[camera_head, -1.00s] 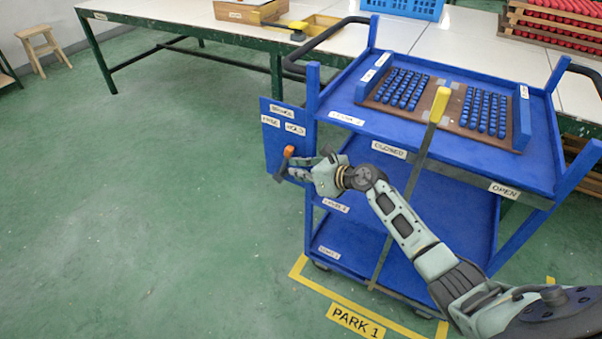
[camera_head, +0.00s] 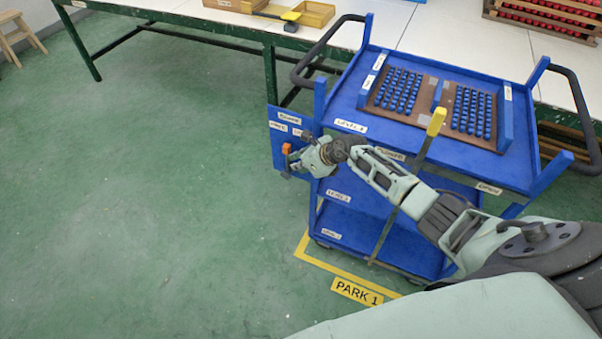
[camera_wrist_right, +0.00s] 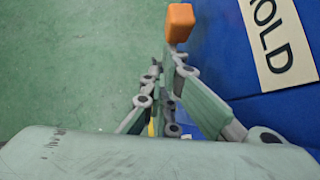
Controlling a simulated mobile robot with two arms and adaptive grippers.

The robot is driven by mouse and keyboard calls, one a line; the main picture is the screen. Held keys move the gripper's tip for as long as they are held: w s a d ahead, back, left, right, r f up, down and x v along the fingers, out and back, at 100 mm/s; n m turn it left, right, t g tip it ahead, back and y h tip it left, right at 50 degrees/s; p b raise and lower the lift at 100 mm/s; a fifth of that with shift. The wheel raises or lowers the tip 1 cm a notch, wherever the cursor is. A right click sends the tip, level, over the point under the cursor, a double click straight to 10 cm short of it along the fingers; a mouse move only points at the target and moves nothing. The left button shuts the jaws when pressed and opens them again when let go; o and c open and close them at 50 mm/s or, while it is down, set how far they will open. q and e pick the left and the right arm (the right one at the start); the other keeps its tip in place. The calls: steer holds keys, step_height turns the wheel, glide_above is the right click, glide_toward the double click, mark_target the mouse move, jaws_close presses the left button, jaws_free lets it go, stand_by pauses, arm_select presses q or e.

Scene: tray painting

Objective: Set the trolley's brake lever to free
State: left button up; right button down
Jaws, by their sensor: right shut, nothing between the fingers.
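The blue trolley (camera_head: 345,88) carries a blue brake panel (camera_head: 276,116) on its left side, with labels that look like FREE (camera_head: 280,127) and HOLD (camera_head: 298,133). The orange knob of the brake lever (camera_head: 287,148) shows below these labels. In the right wrist view the knob (camera_wrist_right: 180,22) is left of the HOLD label (camera_wrist_right: 272,40) and apart from it. My right gripper (camera_head: 290,165) is shut and empty, with its fingertips close to the knob; I cannot tell if they touch. The lever's shaft is mostly hidden. My left gripper is not in view.
A brown tray (camera_head: 428,100) of blue pieces lies on the trolley top. An upright bar with a yellow end (camera_head: 436,120) stands at the trolley's front. A long table (camera_head: 220,22) runs behind. The green floor (camera_head: 150,200) at left is clear.

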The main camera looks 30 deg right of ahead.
mark_target(286, 172)
steer(key=w+a, duration=0.1)
steer(key=w+r+g, duration=0.1)
steer(key=w, duration=0.1)
steer(key=shift+a+r+h, duration=0.15)
steer(key=shift+a+h, duration=0.15)
steer(key=shift+a, duration=0.05)
arm_select(q)
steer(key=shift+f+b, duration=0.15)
steer(key=shift+b, duration=0.3)
arm_select(e)
steer(key=shift+w+a, duration=0.4)
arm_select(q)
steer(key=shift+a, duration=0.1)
arm_select(e)
steer(key=shift+w+a+r, duration=0.1)
